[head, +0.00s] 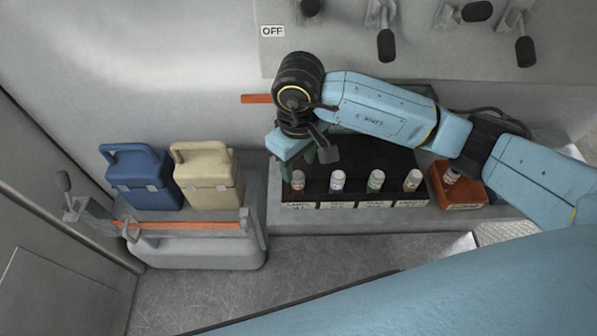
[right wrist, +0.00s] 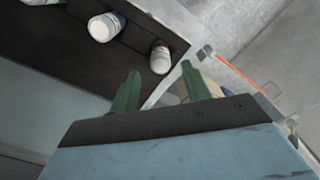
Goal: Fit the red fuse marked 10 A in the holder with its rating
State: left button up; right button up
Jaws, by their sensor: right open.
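A white fuse with a red band (head: 298,180) stands at the left end of the black holder block (head: 350,186). It also shows near the block's corner in the right wrist view (right wrist: 160,58). Another fuse with a reddish band (head: 451,176) stands in the orange-red box (head: 461,196) to the right. I cannot read the ratings on the fuses or on the labels along the block's front. My right gripper (head: 311,157) is open and empty, above and behind the left end of the block. Its green fingers (right wrist: 158,84) are apart. My left gripper is out of view.
Fuses with blue (head: 337,181), green (head: 375,181) and brownish (head: 412,180) markings stand along the block. A blue case (head: 143,181) and a beige case (head: 207,181) stand to the left, behind an orange-striped rail (head: 185,226). Levers (head: 386,45) hang from the panel above.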

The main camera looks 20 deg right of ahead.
aim_at(298, 176)
notch_tip(298, 176, up, 7)
jog(key=shift+f, duration=0.15)
jog(key=shift+a, duration=0.1)
dwell(0.4)
